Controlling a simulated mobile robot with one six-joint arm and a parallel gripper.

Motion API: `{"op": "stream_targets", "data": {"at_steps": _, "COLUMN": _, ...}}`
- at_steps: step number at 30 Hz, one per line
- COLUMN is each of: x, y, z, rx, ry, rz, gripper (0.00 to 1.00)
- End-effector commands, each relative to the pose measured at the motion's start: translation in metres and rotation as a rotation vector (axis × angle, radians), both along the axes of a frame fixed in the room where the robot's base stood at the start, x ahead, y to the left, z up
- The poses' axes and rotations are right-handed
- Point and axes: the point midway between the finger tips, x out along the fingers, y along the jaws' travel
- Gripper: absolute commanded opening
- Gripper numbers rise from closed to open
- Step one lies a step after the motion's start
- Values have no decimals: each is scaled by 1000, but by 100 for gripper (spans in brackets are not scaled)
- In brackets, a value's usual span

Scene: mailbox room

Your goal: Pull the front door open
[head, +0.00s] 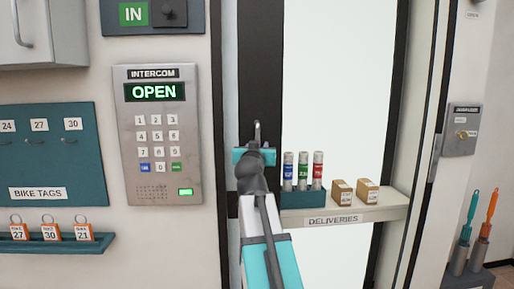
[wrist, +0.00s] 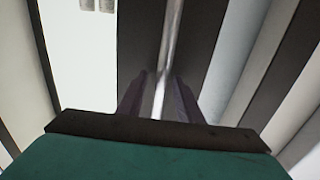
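The front door shows in the head view as a dark stile (head: 260,60) beside a bright pane (head: 340,80). My gripper (head: 257,146) is in front of that stile, and the arm hides its lower part. In the wrist view, a thin silver upright bar (wrist: 173,40), which looks like the door handle, runs between the two dark fingers of my gripper (wrist: 158,76). The fingers are apart, one on each side of the bar, with a gap showing. Contact with the bar cannot be made out.
The intercom (head: 156,135) on the left reads OPEN in green. A deliveries shelf (head: 375,212) with tubes (head: 303,170) and small boxes (head: 355,191) is close on the right of my arm. A bike tag board (head: 50,155) is far left.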

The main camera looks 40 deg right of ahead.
Motion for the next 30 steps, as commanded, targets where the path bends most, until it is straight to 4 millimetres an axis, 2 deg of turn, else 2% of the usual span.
{"op": "stream_targets", "data": {"at_steps": 8, "x": -11, "y": 11, "z": -1, "rx": -1, "ry": -1, "rz": 1, "gripper": 32}}
{"op": "stream_targets", "data": {"at_steps": 30, "x": -69, "y": 65, "z": -3, "rx": -1, "ry": -3, "rz": 0, "gripper": 32}}
